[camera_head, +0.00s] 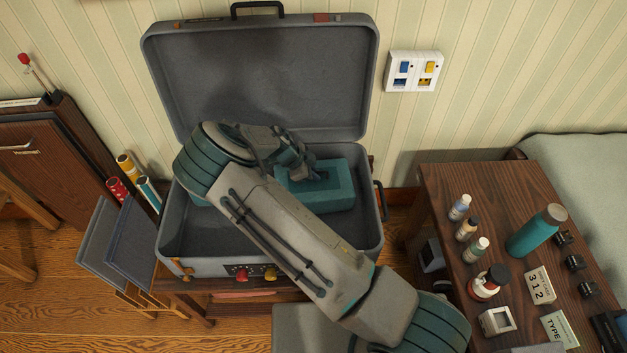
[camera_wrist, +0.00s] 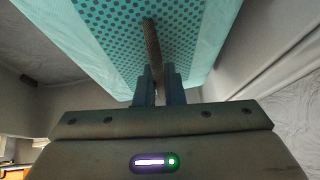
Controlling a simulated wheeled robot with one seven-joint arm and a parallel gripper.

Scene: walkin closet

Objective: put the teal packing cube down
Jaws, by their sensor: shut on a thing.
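The teal packing cube (camera_head: 335,190) is inside the open grey suitcase (camera_head: 190,245), towards its right side. My gripper (camera_head: 297,165) reaches in from above and is shut on the cube. In the wrist view the fingers (camera_wrist: 160,75) meet on a narrow brown strip at the cube (camera_wrist: 215,25), which shows a dotted mesh face and pale teal sides. Whether the cube touches the suitcase floor cannot be told. My arm hides the middle of the suitcase.
The suitcase lid (camera_head: 270,80) stands open against the striped wall. A wooden table (camera_head: 455,190) at the right bears small bottles, a teal flask (camera_head: 537,230) and blocks. Rolled tubes (camera_head: 148,192) and grey panels (camera_head: 130,245) stand close to the suitcase's left side.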

